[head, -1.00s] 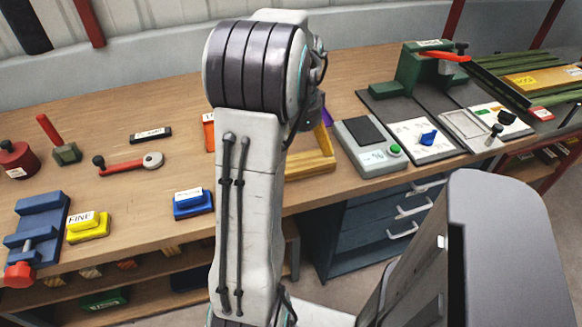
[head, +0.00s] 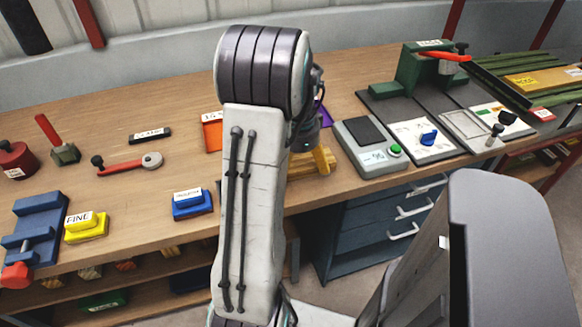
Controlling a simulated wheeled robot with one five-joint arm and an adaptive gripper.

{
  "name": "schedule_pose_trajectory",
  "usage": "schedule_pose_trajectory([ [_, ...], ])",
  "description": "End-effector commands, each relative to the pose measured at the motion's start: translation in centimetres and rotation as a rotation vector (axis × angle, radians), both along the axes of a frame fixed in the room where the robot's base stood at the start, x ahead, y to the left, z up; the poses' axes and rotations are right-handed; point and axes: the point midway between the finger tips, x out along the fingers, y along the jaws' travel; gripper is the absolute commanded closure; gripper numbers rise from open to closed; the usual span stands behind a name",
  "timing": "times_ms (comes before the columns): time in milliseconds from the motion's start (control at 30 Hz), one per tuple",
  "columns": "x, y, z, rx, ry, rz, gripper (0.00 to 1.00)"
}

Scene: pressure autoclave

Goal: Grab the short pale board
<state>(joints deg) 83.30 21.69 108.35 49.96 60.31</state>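I cannot make out a short pale board for certain. A yellow-brown wooden piece (head: 318,161) shows at the bench's front edge, partly hidden behind my arm; I cannot tell whether it is a board or a holder. My gripper is hidden behind my own arm, which rises through the middle of the view. Only a small part of my wrist shows at the arm's right side, just above the wooden piece.
The workbench (head: 120,195) carries a blue block (head: 192,206), a yellow block marked FINE (head: 86,228), a red-handled lever (head: 128,165) and a blue vise (head: 36,230). Right of my arm stand a grey meter (head: 370,145) and a green press (head: 425,70). Drawers (head: 390,220) sit below.

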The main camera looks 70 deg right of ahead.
Motion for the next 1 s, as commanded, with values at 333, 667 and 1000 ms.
schedule_pose_trajectory([
  [333,0.0,0.0,0.03,0.0,0.0,0.0,0.37],
  [667,0.0,-0.04,0.08,-0.001,0.0,0.0,0.57],
  [1000,0.0,-0.05,0.97,-0.002,0.0,0.0,0.57],
])
